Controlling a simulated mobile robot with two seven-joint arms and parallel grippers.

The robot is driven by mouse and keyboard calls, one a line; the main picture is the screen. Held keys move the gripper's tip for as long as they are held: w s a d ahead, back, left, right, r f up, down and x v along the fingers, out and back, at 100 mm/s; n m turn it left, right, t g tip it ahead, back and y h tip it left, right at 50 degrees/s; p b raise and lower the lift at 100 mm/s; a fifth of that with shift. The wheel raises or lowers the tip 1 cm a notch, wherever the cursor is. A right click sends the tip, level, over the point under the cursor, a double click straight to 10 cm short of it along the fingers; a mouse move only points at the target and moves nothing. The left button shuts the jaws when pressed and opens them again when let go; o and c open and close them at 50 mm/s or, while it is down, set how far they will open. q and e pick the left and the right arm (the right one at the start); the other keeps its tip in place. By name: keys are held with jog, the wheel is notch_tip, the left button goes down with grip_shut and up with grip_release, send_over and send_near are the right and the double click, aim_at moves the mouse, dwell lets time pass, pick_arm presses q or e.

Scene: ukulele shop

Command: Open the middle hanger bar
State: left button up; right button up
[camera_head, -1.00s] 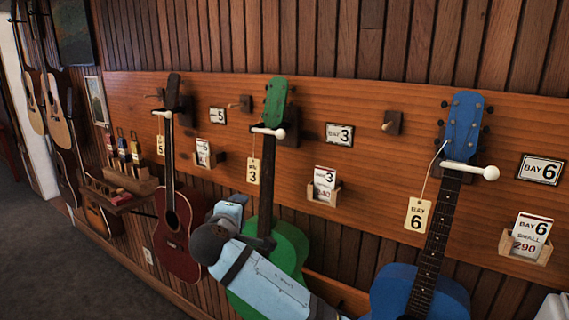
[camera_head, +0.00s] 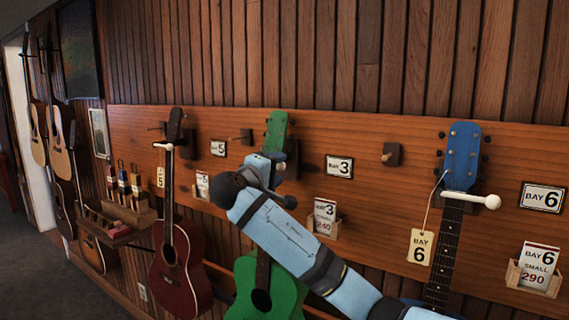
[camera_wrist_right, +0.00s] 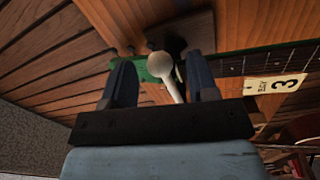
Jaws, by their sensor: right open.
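The green ukulele (camera_head: 264,290) hangs in the middle at bay 3, between the red ukulele (camera_head: 178,262) and the blue one (camera_head: 461,160). Its white hanger bar with a round knob (camera_wrist_right: 161,66) shows in the right wrist view, between the two dark fingers of my right gripper (camera_wrist_right: 160,82). The fingers are apart, one on each side of the bar; I cannot tell whether either touches it. In the head view my right gripper (camera_head: 272,172) is in front of the green neck and hides that bar. My left gripper is not in view.
White bars also cross the red neck (camera_head: 164,146) and the blue neck (camera_head: 475,199). Bay tags (camera_head: 421,247) and card holders (camera_head: 325,217) are close by on the wall. A shelf of small bottles (camera_head: 122,215) is at the left. An empty peg (camera_head: 389,156) sticks out right of bay 3.

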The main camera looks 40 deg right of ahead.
jog(key=shift+x, duration=2.05)
grip_shut()
